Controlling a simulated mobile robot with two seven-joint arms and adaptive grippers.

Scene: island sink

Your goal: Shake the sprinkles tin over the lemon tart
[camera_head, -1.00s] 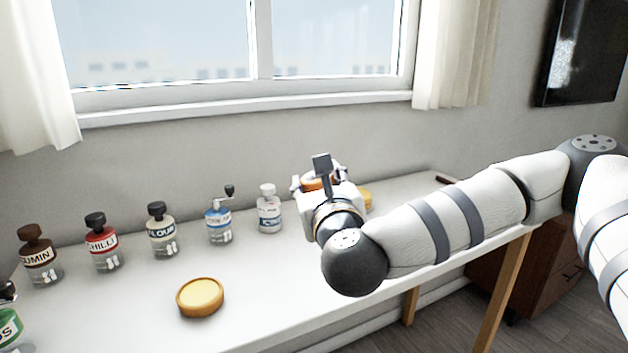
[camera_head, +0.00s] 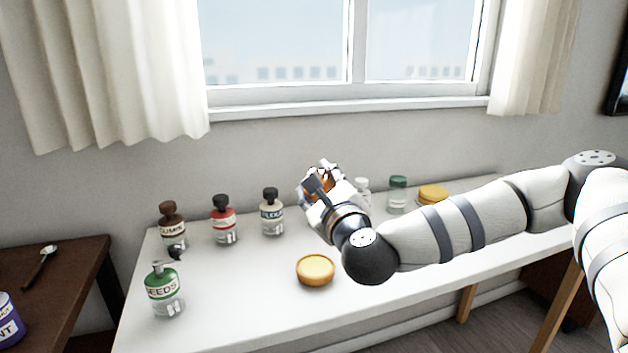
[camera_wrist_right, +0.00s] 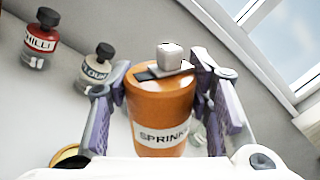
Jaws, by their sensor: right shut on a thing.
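My right gripper (camera_head: 318,182) is shut on the orange sprinkles tin (camera_wrist_right: 160,103), above the white table. In the right wrist view the fingers grip both sides of the tin, and its label reads "SPRINK". In the head view the tin is mostly hidden by the gripper. The lemon tart (camera_head: 315,269), a round yellow tart with a tan crust, lies on the table in front of and below the gripper. A similar yellow round (camera_head: 433,195) lies farther right at the back. My left gripper is not in view.
Behind stand a cumin bottle (camera_head: 172,227), a red chilli bottle (camera_head: 223,220), a flour bottle (camera_head: 271,212), a white bottle (camera_head: 362,191) and a green-capped jar (camera_head: 398,194). A green seeds bottle (camera_head: 164,291) stands front left. The table (camera_head: 240,310) is clear around the near tart.

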